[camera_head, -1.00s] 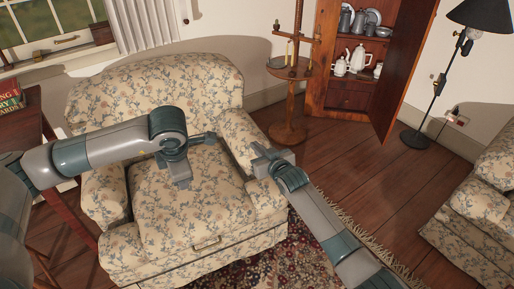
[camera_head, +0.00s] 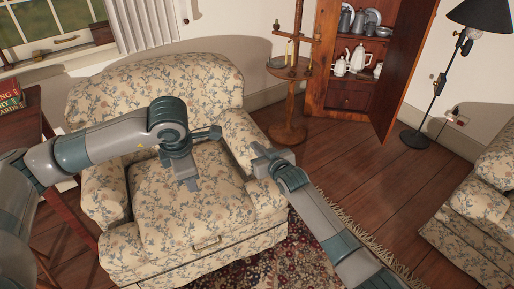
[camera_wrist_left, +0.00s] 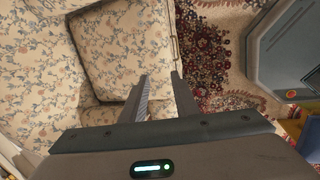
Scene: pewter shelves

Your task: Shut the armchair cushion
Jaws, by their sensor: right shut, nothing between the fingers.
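The floral armchair (camera_head: 150,95) stands in the left half of the head view. Its seat cushion (camera_head: 165,205) carries a small metal handle (camera_head: 207,243) near the front edge. I cannot tell from this angle how far the cushion is raised. My left gripper (camera_head: 189,186) hangs over the cushion, pointing down, empty. In the left wrist view its two fingers (camera_wrist_left: 160,82) are apart, with the cushion (camera_wrist_left: 118,45) beyond and to the left. My right gripper (camera_head: 262,155) is shut and empty beside the chair's right armrest (camera_head: 240,140).
A patterned rug (camera_head: 290,262) lies in front of the chair. A wooden candle stand (camera_head: 290,100) and an open cabinet (camera_head: 350,97) are behind to the right. A floor lamp (camera_head: 440,95) and a second floral seat (camera_head: 480,210) are at far right. A side table (camera_head: 35,130) stands left.

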